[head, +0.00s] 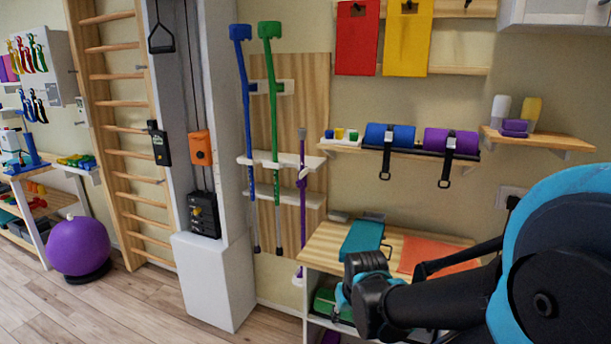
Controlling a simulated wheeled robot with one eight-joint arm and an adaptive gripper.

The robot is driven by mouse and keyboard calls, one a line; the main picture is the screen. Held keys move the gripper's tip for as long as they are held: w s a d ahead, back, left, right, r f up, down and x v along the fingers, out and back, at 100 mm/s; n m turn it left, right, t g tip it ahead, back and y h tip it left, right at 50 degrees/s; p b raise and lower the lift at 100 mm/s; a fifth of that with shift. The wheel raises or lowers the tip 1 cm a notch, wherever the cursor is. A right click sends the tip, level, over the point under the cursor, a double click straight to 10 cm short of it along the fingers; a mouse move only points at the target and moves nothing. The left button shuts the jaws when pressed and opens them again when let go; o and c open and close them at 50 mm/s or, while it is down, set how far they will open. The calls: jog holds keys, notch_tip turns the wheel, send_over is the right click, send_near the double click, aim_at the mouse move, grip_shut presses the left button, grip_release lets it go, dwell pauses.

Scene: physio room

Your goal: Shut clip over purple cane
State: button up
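The purple cane (301,205) hangs upright at the right side of a wooden wall panel, with a grey top end. White holders cross the panel, an upper one (309,162) and a lower one (312,198), and the cane passes in front of them. The clip over the cane is too small to make out, so I cannot tell if it is open or shut. My gripper (345,293) is at the lower middle, in front of the low bench, right of and below the cane, apart from it in the picture. Its fingers are hard to make out.
A blue crutch (246,120) and a green crutch (274,130) hang left of the cane. The wooden bench (325,240) carries a teal item (362,238) and an orange mat (430,252). A white box (212,280) stands left. Floor is clear between it and a purple ball (78,246).

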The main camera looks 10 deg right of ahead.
jog(key=shift+w+a+r, duration=0.1)
jog(key=shift+w+a, duration=0.1)
jog(key=shift+w, duration=0.05)
jog(key=shift+c, duration=1.2)
jog(key=w+a+r+t+y, duration=0.1)
jog(key=w+a, duration=0.1)
jog(key=w, duration=0.1)
jog(key=w+a+r+m+y, duration=0.1)
jog(key=w+r, duration=0.1)
jog(key=w, duration=0.1)
jog(key=w+a+r+m+t+y, duration=0.1)
jog(key=w+a, duration=0.1)
jog(key=w, duration=0.1)
jog(key=shift+w+a+r+t+y, duration=0.15)
jog(key=shift+a+r+t+y, duration=0.15)
jog(key=shift+y, duration=0.1)
grip_shut()
jog(key=w+a+r+m+t+y, duration=0.2)
jog(key=w+r+m+t, duration=0.1)
jog(key=w+r, duration=0.55)
jog(key=w+d+r+m+t, duration=0.3)
jog(key=w+d+r+m, duration=0.1)
jog(key=w, duration=0.3)
jog(key=w+d+r+m+t+h, duration=0.1)
jog(key=w+d+r+m+t, duration=0.3)
jog(key=w+d+m, duration=0.2)
jog(key=shift+w+t, duration=0.3)
jog(key=shift+w, duration=0.8)
jog(key=shift+r, duration=0.1)
